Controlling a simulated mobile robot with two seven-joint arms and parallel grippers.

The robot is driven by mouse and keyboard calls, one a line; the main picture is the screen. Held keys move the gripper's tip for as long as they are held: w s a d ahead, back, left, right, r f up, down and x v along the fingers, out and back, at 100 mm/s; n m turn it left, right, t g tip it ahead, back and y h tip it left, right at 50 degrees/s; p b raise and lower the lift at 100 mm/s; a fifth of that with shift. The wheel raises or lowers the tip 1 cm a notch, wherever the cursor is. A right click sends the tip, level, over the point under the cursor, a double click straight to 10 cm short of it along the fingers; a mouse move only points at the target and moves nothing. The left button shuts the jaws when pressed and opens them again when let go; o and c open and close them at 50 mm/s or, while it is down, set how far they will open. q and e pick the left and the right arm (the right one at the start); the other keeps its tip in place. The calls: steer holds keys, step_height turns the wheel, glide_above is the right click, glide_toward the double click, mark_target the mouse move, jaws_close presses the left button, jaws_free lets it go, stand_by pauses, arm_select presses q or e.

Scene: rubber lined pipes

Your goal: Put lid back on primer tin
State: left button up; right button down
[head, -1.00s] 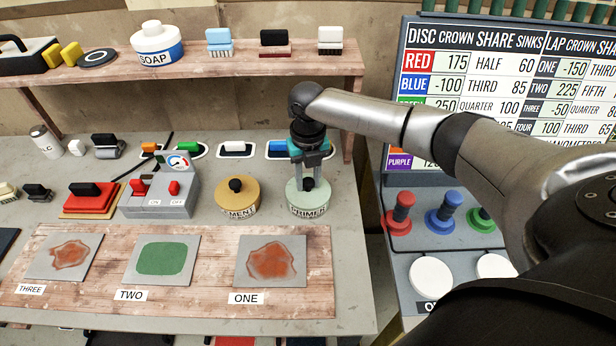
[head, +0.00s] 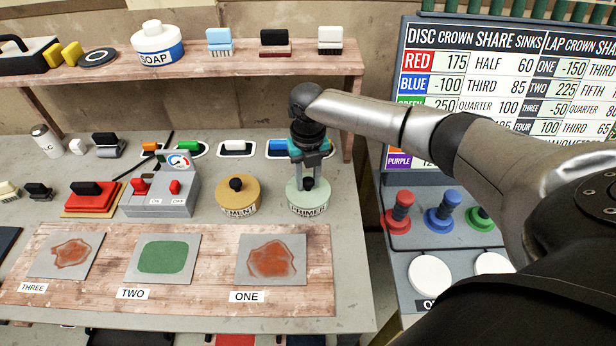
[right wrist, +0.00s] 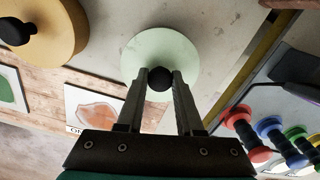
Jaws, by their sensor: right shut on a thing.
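The primer tin (head: 308,209) stands near the right edge of the bench, its label facing me. Its pale green lid (head: 296,190) has a black knob and lies level at the tin's top; I cannot tell whether it is fully seated. My right gripper (head: 308,181) points down from above and is shut on the knob. In the right wrist view the knob (right wrist: 159,79) sits between the fingertips, with the pale green lid (right wrist: 180,52) around it. The lid hides the tin's opening. My left gripper is not in view.
The yellow cement tin (head: 238,200) with its black knob stands just left. A grey switch box (head: 160,198) is further left. Panels lie on a wooden board (head: 215,262) in front. Brushes in trays lie behind. A console with coloured knobs (head: 398,215) stands right, across a gap.

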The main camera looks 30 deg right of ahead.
jaws_free()
stand_by(0.8)
steer(key=shift+r+p, duration=3.55)
steer(key=shift+p, duration=0.1)
jaws_close()
